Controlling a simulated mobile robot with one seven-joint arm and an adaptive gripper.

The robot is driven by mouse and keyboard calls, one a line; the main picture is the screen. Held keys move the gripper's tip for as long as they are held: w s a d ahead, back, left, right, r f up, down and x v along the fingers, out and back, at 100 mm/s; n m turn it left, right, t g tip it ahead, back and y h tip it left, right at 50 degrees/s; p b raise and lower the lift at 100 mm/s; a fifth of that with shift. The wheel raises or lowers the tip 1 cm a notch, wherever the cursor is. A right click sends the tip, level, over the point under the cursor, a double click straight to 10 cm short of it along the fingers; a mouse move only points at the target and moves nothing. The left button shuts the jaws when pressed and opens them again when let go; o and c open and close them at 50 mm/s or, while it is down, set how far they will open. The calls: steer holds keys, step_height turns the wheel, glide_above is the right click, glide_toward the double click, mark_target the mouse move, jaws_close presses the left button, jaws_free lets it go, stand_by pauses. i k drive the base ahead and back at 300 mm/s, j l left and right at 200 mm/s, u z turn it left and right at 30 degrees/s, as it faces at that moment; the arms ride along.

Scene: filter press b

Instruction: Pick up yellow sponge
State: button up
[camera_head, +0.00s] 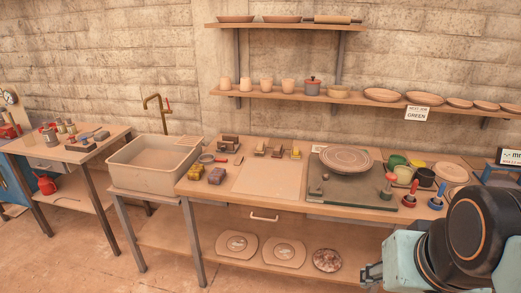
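A yellow block that looks like the yellow sponge (216,176) lies near the front left of the workbench, just right of the sink. My arm comes in at the lower right, in front of the bench's right end. A small grey metal part at its left end looks like my gripper (370,274). It is far to the right of the sponge and apart from it. Its fingers are too small and unclear to show whether they are open.
The workbench has a pale board (268,181), a dark mat with a round wheel (345,159), several small tools, and colored pots (403,174) at right. A sink (152,172) stands left. Two wall shelves hold pottery. A lower shelf holds plates (285,252).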

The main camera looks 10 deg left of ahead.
mark_target(196, 170)
steer(key=u, duration=1.35)
steer(key=i+l, duration=0.15)
steer(key=i, duration=0.35)
steer(key=i+l+z, duration=0.1)
steer(key=i, duration=0.4)
steer(key=l, duration=0.1)
